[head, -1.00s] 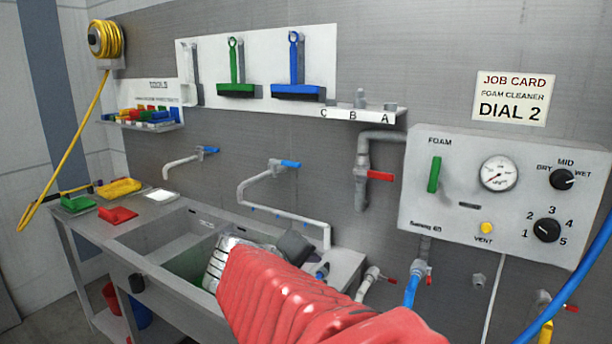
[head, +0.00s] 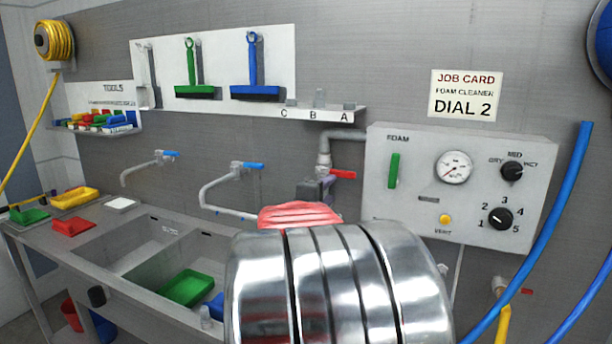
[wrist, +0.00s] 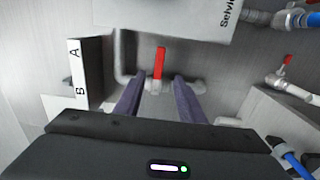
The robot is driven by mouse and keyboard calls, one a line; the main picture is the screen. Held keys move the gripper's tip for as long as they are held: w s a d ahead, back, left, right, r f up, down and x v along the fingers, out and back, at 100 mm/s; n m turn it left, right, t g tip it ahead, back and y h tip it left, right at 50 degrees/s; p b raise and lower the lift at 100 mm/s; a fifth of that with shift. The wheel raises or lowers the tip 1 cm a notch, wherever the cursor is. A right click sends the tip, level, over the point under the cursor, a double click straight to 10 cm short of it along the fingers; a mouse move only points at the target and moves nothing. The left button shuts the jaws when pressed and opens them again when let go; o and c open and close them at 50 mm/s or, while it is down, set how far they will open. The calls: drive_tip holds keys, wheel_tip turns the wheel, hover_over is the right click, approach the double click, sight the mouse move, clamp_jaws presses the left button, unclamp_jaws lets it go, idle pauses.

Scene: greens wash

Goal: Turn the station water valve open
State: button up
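The water valve is a red lever (head: 343,174) on a grey pipe (head: 324,150), just left of the foam panel. In the head view the lever points right, across the upright pipe. My gripper (head: 318,190) is beside the valve, mostly hidden behind my own arm. In the wrist view my gripper (wrist: 156,84) is open, with one dark finger on each side of the valve. The red lever (wrist: 159,62) shows in the gap between the fingers. Neither finger visibly touches it.
The foam panel (head: 460,215) with gauge and dials stands close on the right. A shelf (head: 325,112) marked C, B, A is just above. Blue-handled taps (head: 246,165) and sinks lie left. A blue hose (head: 560,220) hangs at far right.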

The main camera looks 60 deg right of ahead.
sight(343, 176)
drive_tip(key=shift+d, duration=0.15)
drive_tip(key=shift+w+d, duration=0.35)
drive_tip(key=shift+d, duration=1.9)
drive_tip(key=shift+w+d, duration=0.35)
drive_tip(key=shift+d, duration=1.85)
drive_tip(key=shift+w+d, duration=0.35)
drive_tip(key=shift+d, duration=1.9)
drive_tip(key=shift+c, duration=0.2)
clamp_jaws()
drive_tip(key=shift+f, duration=0.1)
